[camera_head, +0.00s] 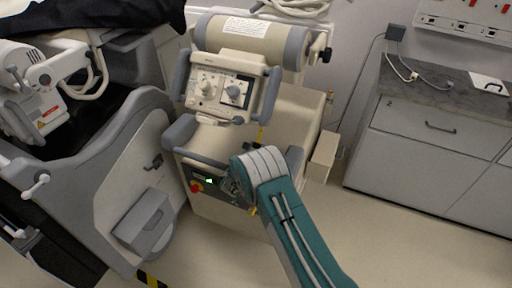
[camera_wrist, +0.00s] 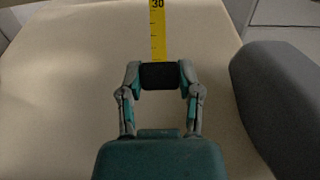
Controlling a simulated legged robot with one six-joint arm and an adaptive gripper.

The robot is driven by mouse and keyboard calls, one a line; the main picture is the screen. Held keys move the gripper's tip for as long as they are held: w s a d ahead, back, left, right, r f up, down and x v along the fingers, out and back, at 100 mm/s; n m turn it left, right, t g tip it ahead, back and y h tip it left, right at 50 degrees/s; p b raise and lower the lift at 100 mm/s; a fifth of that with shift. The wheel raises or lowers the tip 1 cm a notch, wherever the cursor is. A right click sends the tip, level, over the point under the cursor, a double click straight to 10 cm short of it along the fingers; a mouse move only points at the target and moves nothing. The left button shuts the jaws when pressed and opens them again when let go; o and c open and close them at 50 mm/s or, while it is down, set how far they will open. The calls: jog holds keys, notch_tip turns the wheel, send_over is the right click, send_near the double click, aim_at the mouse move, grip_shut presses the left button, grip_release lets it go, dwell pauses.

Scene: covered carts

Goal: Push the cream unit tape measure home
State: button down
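The cream unit (camera_head: 285,112) stands in the middle of the head view, with a control panel on top. Its tape measure shows as a yellow strip (camera_wrist: 157,35) with black marks, including "30", in the wrist view. A black block (camera_wrist: 160,76) sits at the strip's near end. My gripper (camera_wrist: 160,78) has one finger on each side of this block, and both seem to touch it. In the head view, bits of yellow strip (camera_head: 261,135) show beyond my arm. My arm's wrist hides most of my gripper there.
A grey bumper (camera_wrist: 275,95) lies close to the right of my gripper in the wrist view. A grey and cream machine (camera_head: 120,195) stands left of the unit. Grey cabinets (camera_head: 425,125) line the right wall. Open floor (camera_head: 400,235) lies at lower right.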

jog(key=w+r, duration=0.2)
jog(key=shift+d+r, duration=0.3)
jog(key=shift+r, duration=0.1)
jog(key=shift+c, duration=1.4)
grip_release()
jog(key=v, duration=1.2)
jog(key=shift+a+f, duration=0.1)
